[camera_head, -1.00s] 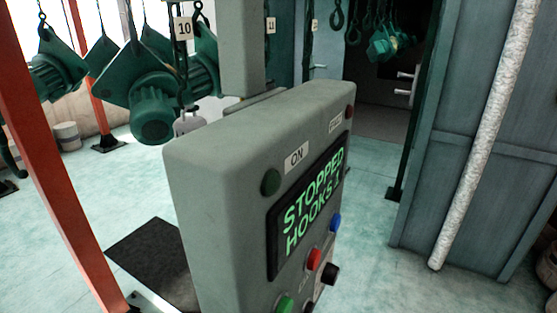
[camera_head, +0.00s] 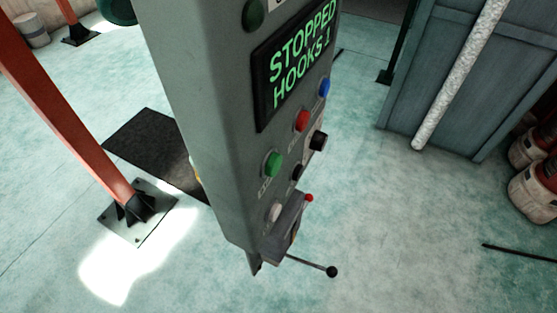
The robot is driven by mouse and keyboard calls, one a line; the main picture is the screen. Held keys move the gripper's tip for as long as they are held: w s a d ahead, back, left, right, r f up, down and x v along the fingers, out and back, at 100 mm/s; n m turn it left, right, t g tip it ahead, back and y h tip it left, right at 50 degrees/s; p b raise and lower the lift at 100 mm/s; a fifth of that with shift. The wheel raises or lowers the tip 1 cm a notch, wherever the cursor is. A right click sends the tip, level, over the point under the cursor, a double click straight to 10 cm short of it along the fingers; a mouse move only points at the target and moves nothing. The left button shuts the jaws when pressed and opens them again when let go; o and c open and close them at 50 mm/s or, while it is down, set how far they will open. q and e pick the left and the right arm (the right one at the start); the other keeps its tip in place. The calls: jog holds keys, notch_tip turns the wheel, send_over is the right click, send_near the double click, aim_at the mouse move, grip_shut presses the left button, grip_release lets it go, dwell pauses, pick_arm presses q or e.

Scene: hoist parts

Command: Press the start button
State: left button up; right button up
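The grey control box (camera_head: 205,110) stands in the middle of the head view, seen at a slant. Its screen (camera_head: 297,65) reads "STOPPED HOOKS 1" in green. A green button (camera_head: 272,164) sits below the screen on the left, with a small label under it that I cannot read clearly. A red button (camera_head: 302,121), a blue button (camera_head: 324,87) and black knobs (camera_head: 318,140) are to its right. A dark green round lamp or button (camera_head: 254,14) is above the screen. Neither of my grippers is in view.
A lever with a black ball end (camera_head: 332,272) sticks out below the box. An orange post (camera_head: 70,110) on a bolted foot and a dark mat (camera_head: 155,150) are at left. A grey cabinet (camera_head: 440,80) and white-and-red containers (camera_head: 535,190) are at right. Floor in front is clear.

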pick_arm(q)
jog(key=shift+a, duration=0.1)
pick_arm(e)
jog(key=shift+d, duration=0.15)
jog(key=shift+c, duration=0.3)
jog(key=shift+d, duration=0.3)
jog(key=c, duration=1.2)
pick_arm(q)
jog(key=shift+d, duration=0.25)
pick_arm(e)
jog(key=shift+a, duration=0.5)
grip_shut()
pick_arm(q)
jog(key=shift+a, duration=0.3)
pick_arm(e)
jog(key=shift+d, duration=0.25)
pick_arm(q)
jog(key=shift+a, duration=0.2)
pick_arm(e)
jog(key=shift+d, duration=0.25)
